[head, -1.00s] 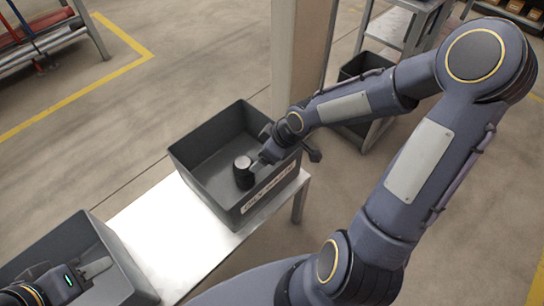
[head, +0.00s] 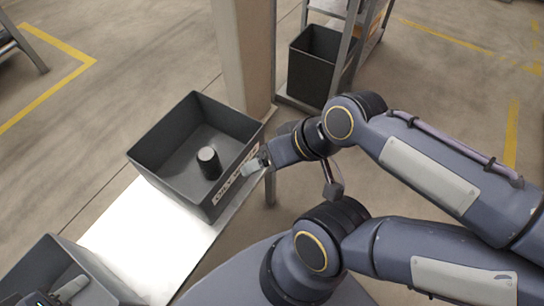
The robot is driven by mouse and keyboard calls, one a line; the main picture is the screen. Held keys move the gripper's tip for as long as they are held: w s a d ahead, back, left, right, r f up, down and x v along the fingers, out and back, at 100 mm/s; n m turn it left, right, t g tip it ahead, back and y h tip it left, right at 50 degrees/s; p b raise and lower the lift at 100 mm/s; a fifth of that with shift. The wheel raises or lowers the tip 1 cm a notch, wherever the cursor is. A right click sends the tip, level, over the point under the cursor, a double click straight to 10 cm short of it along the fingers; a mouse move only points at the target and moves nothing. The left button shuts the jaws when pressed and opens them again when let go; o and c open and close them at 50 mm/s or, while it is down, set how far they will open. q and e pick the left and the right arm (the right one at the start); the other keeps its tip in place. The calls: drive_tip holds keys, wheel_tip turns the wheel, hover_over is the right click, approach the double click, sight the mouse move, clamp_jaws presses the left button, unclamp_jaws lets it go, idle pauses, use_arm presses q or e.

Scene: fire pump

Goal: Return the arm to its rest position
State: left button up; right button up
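My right arm comes in from the right. Its gripper (head: 256,164) is at the right front wall of the grey labelled bin (head: 148,163), near the rim and away from the cylinder. I see no object at its fingertips, but I cannot tell how far apart they are. A short dark cylinder (head: 209,163) stands upright inside this bin. My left gripper (head: 72,288) is at the bottom left, over the second grey bin (head: 33,262). It is partly cut off by the frame edge, and its finger opening is unclear.
Both bins are on a pale, shiny table (head: 150,232). A beige pillar (head: 245,55) rises behind the labelled bin. Open floor lies at the left, with yellow lines.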

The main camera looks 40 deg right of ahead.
drive_tip(key=shift+r, duration=0.1)
wheel_tip(320, 180, up, 25)
drive_tip(key=p, duration=2.5)
